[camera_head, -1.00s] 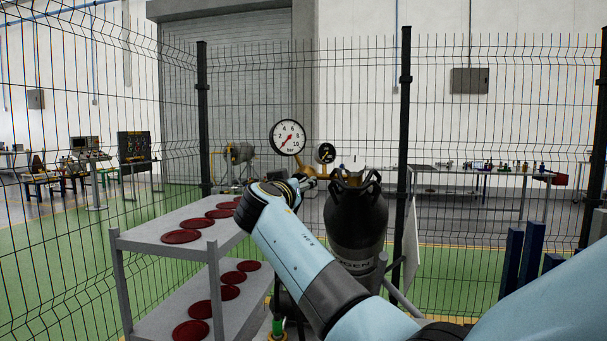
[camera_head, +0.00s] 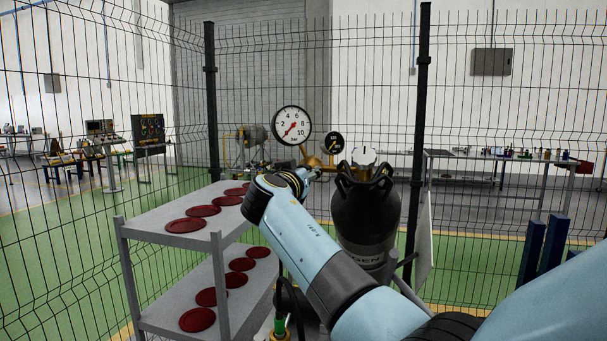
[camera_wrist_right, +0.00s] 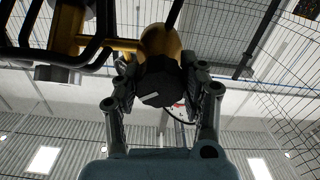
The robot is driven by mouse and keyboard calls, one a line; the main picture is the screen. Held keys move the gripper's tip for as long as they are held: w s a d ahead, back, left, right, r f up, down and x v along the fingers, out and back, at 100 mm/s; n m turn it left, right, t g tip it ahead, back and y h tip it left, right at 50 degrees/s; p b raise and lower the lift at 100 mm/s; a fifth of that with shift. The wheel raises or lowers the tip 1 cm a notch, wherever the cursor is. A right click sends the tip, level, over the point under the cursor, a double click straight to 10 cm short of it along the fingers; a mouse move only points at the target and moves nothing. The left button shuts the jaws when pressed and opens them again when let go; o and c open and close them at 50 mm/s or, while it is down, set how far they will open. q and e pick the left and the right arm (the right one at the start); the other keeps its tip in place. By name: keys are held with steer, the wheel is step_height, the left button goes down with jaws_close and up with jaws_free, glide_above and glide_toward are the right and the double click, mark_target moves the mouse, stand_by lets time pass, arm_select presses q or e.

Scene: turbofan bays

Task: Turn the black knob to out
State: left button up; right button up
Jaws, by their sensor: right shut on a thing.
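The black knob (camera_wrist_right: 160,88) sits between the two fingers of my right gripper (camera_wrist_right: 161,76) in the right wrist view, with a pale mark on its face. The fingers are shut on its sides. In the head view my right gripper (camera_head: 312,174) is at the brass regulator (camera_head: 318,162), beside the black gas cylinder (camera_head: 366,215); the knob is hidden or too small to make out there. The knob's turned position cannot be told. My left gripper is not in view.
A large white gauge (camera_head: 291,125), its needle pointing lower left, and a small black gauge (camera_head: 333,143) stand above the regulator. A grey shelf cart (camera_head: 170,238) with red discs is at left. Wire fencing (camera_head: 510,120) runs behind.

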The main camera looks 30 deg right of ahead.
steer(key=c, duration=0.5)
steer(key=shift+n+b, duration=0.3)
steer(key=shift+n, duration=0.2)
steer(key=n+b, duration=0.1)
steer(key=n, duration=0.1)
steer(key=shift+f+n, duration=0.1)
steer(key=shift+n, duration=0.3)
steer(key=n, duration=0.3)
steer(key=shift+a+n, duration=0.1)
steer(key=shift+n, duration=1.9)
